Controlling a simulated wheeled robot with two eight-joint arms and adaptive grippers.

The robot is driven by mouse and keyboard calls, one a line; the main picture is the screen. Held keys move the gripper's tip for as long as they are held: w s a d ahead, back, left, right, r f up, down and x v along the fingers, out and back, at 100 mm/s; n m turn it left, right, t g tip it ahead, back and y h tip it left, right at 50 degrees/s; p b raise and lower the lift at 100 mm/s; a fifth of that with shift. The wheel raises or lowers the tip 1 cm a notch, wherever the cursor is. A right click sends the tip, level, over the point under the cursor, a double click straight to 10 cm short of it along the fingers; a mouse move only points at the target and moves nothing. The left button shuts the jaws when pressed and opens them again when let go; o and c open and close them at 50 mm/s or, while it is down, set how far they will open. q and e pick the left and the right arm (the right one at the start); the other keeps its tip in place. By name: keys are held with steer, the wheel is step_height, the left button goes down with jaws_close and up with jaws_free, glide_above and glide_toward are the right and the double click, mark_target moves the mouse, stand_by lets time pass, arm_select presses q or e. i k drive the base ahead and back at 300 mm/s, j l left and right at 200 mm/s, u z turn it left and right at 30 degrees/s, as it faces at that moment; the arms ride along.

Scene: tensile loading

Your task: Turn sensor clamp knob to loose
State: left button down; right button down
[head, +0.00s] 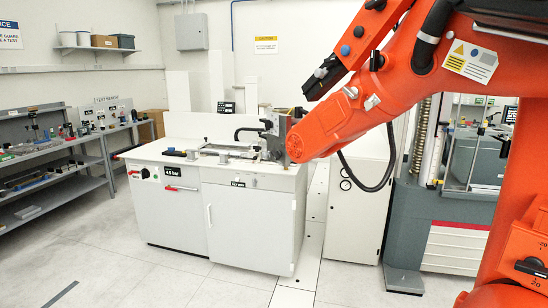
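I cannot pick out a sensor clamp knob in the head view. A grey and black device (276,131) stands at the right end of a white cabinet's top (165,152), partly behind a large orange jointed arm (345,112). Its small parts are too small to tell apart. A dark round knob (145,173) sits on the white cabinet's front, and a black knob (531,267) sits on an orange housing at the lower right; neither is marked as a sensor clamp. No gripper of mine is seen in this view.
The orange arm crosses the upper right and hides part of a grey testing machine (440,215) behind it. Shelves with small items (60,185) stand at the left. A black cable (375,188) hangs below the arm. The front floor (150,275) is clear.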

mark_target(276, 155)
steer(key=i+j+z, duration=0.15)
steer(key=i+j, duration=0.25)
steer(key=i, duration=0.2)
steer(key=i+j+z, duration=0.15)
steer(key=i+j, duration=0.3)
steer(key=i, duration=0.1)
